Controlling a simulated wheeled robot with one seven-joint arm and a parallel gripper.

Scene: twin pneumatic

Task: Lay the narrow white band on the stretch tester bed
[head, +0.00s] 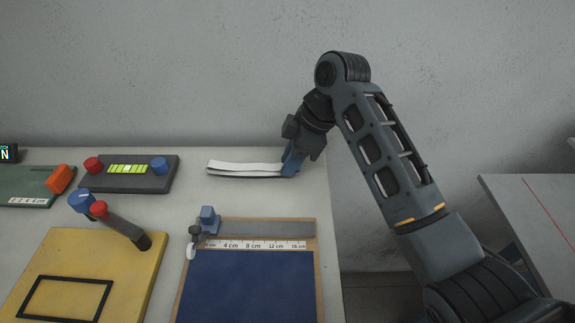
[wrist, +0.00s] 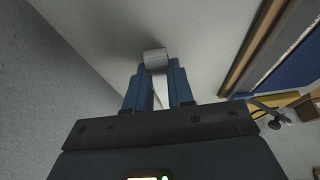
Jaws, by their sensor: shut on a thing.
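A narrow white band (head: 243,168) extends left from my gripper (head: 290,168) in the head view, low over the back of the table. It looks folded or doubled, with two pale edges. In the wrist view a white piece of it (wrist: 155,60) shows between the blue fingertips of my gripper (wrist: 155,75), which is shut on it. I cannot tell whether the band touches the tabletop. No label marks the stretch tester bed; a green plate (head: 25,188) with an orange block and a printed scale stands at the far left, cut by the frame edge.
A dark box (head: 130,186) with red and blue knobs and a green bar stands left of the band. A yellow board (head: 130,270) with a lever and a blue-matted board (head: 245,285) with a ruler lie in front. The table's right edge is near my gripper.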

